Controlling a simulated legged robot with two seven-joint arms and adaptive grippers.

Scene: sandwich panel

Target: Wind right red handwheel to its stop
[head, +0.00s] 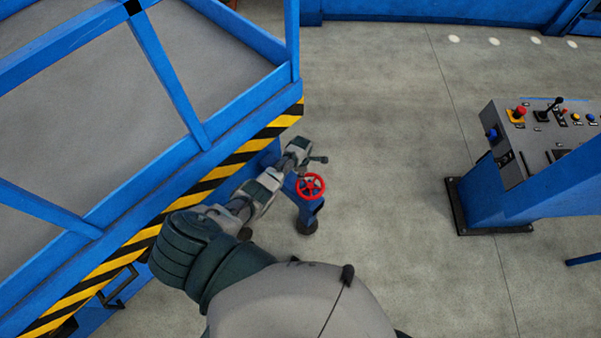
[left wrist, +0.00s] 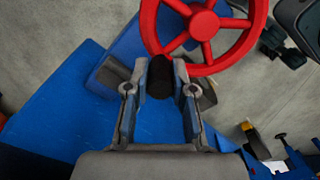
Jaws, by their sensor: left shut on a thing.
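The red handwheel (head: 311,186) sits on a blue post beside the striped platform in the head view. In the left wrist view the handwheel (left wrist: 204,25) fills the top middle, with its hub and spokes showing. A black knob (left wrist: 160,78) stands at its rim. My left gripper (head: 316,160) is at the wheel's upper edge in the head view. In the left wrist view the left gripper (left wrist: 160,82) has one finger on each side of the black knob and is shut on it. My right gripper is not in view.
A blue railed platform (head: 190,155) with a black-and-yellow striped edge (head: 285,122) stands close to my left arm. A control console (head: 515,155) with buttons and a lever is at the right. The grey floor (head: 390,160) between them is clear.

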